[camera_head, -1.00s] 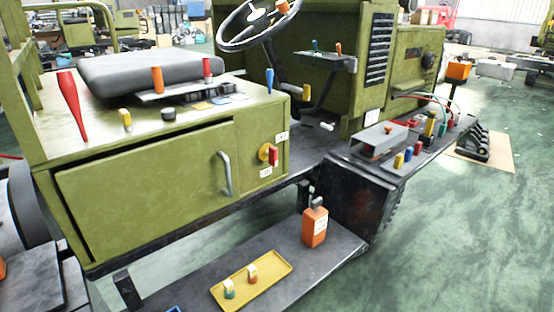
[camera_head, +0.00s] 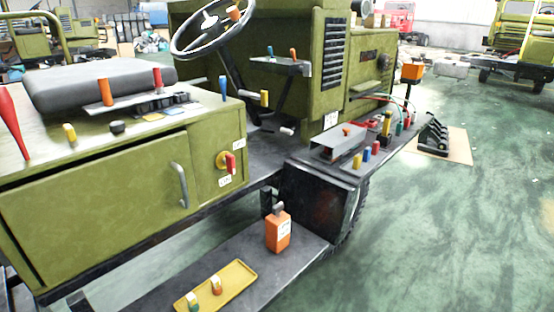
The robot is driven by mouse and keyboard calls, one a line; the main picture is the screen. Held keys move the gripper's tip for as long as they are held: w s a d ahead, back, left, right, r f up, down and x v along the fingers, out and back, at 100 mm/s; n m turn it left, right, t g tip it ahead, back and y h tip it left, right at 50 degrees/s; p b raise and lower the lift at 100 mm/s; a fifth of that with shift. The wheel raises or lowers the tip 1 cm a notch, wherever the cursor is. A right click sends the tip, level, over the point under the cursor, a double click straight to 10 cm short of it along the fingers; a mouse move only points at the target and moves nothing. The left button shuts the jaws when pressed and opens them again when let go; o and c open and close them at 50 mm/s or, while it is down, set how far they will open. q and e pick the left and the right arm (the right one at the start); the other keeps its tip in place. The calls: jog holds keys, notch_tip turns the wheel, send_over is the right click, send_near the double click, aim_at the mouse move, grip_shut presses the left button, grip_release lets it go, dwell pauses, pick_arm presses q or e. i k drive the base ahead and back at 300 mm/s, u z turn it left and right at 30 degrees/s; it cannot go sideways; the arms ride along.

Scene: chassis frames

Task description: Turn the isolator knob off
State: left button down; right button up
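The isolator knob (camera_head: 229,163) is a red handle on a round yellow base. It sits on the right end of the green cabinet's front face (camera_head: 100,210), with its handle roughly upright. Small white labels (camera_head: 225,181) are fixed below it and above it to the right; their text is too small to read. A grey curved door handle (camera_head: 180,185) is to the left of the knob. Neither of my grippers shows in the head view, and nothing touches the knob.
A dark step (camera_head: 290,262) below carries an orange bottle (camera_head: 278,231) and a yellow tray (camera_head: 236,283) with two small items. Levers, a black seat (camera_head: 100,84) and a steering wheel (camera_head: 208,28) are above.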

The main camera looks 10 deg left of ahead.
aim_at(230, 160)
jog(key=z, duration=0.05)
jog(key=i, duration=0.35)
jog(key=u, duration=0.9)
